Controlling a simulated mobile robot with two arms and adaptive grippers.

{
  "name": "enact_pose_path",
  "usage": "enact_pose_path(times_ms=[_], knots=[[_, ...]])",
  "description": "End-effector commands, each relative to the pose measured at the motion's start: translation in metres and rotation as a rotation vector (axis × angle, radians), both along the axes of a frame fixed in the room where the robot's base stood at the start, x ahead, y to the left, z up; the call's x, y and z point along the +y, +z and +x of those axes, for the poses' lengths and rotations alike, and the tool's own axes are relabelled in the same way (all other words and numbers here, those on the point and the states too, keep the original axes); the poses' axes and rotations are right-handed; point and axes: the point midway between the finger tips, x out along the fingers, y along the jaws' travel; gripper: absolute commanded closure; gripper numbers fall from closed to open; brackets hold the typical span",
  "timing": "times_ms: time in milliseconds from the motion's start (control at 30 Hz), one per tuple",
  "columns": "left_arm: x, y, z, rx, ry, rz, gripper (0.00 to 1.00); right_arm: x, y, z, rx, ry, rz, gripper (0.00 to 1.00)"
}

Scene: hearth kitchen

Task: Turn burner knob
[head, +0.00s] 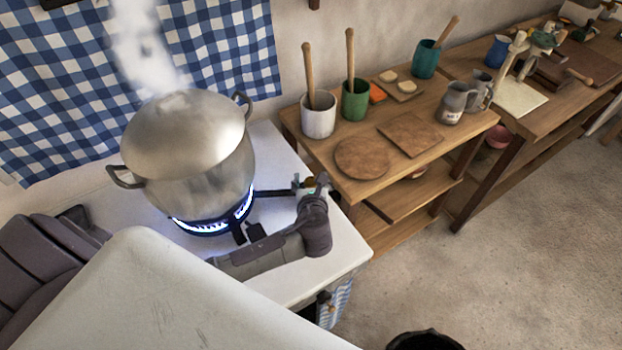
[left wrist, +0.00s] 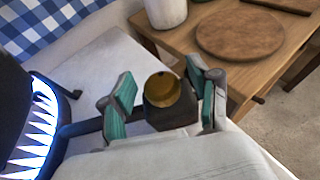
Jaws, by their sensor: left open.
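The burner knob (left wrist: 162,88) is a round brass-coloured cap on a dark block, in the middle of the left wrist view. My left gripper (head: 310,184) is open, and its two teal-padded fingers stand on either side of the knob. I cannot tell whether either finger touches it. In the head view the gripper and wrist hide most of the knob. The burner (head: 204,229) is lit with a ring of blue flame, which also shows at the left wrist view's left edge (left wrist: 38,130). My right gripper is not in view.
A large steaming metal pot (head: 190,150) stands on the burner, close to my left arm. A white stove top (head: 340,245) lies around it. A wooden table (head: 345,185) on the right holds utensil pots, round and square boards, and mugs. The floor (head: 500,260) is clear at right.

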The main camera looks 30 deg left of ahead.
Motion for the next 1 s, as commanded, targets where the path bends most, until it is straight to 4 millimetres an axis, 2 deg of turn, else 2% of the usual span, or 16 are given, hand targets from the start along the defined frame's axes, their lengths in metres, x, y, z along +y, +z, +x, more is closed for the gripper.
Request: enact_pose_path(times_ms=[167,500,533,767,1000], knots=[[-0.0002,0.0000,-0.0001,0.000,0.000,0.000,0.40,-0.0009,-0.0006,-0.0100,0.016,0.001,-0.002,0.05],[-0.0003,0.0000,-0.0003,0.000,0.000,0.000,0.97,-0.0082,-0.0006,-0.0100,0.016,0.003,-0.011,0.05],[-0.0003,0.0000,-0.0003,0.000,0.000,0.000,1.00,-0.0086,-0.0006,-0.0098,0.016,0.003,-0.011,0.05],[-0.0006,0.0001,-0.0004,0.002,0.023,-0.001,1.00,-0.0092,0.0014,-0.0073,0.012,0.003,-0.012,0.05],[-0.0013,0.0017,0.0006,0.001,0.136,-0.002,1.00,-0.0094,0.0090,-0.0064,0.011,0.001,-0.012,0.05]])
